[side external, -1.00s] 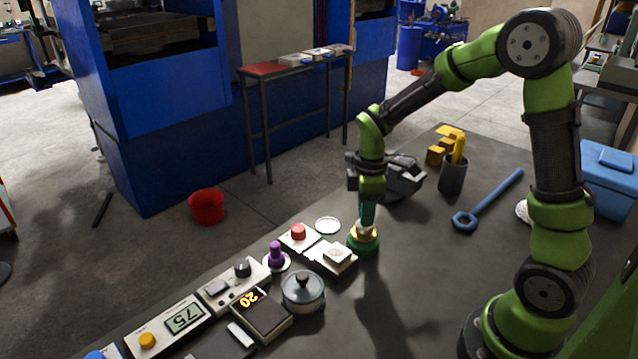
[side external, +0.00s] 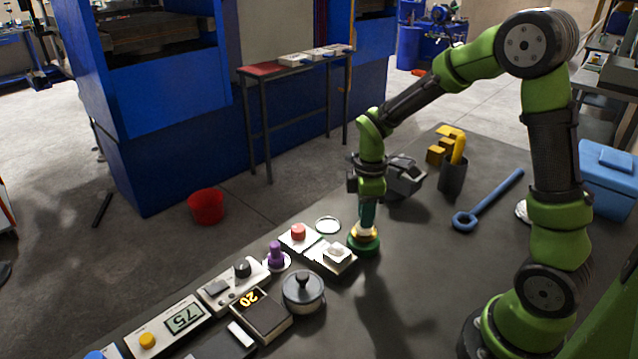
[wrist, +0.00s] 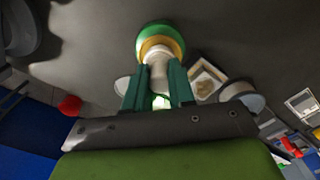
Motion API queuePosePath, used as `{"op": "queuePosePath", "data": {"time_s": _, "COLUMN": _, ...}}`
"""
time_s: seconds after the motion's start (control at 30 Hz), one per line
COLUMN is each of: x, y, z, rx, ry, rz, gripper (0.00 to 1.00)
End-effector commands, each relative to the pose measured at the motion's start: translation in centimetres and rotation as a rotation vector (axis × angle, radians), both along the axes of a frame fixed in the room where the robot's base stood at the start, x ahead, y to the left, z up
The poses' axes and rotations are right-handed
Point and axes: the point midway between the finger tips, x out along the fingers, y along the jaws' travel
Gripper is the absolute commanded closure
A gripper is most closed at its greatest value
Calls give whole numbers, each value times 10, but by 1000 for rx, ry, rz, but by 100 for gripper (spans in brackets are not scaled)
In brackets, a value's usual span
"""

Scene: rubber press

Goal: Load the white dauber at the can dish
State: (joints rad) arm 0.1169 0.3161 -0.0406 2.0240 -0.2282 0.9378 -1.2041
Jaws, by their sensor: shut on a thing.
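The white dauber (wrist: 157,62) is upright between the two green fingers of my gripper (wrist: 157,92), which is shut on it. The can dish (wrist: 147,29) is round and green with a gold ring inside. The dauber's lower end is at the gold ring, and I cannot tell how deep it sits or whether it touches the bottom. In the side view my gripper (side external: 367,216) points straight down over the can dish (side external: 364,246), with a little of the white dauber (side external: 365,229) showing between them.
A white block with a pale pad (side external: 336,252) stands close left of the dish. A clear round dish (side external: 327,225), red knob (side external: 298,231), purple-handled stamp (side external: 276,254) and lidded grey pot (side external: 303,290) are farther left. A blue wrench (side external: 490,200) lies right. The bench between is clear.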

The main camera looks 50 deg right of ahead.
Motion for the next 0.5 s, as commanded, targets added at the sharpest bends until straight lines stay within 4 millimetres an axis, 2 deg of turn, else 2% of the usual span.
{"op": "queuePosePath", "data": {"time_s": 0.5, "x": 0, "y": 0, "z": -6, "rx": 1, "ry": 1, "rz": -1, "gripper": 100}}
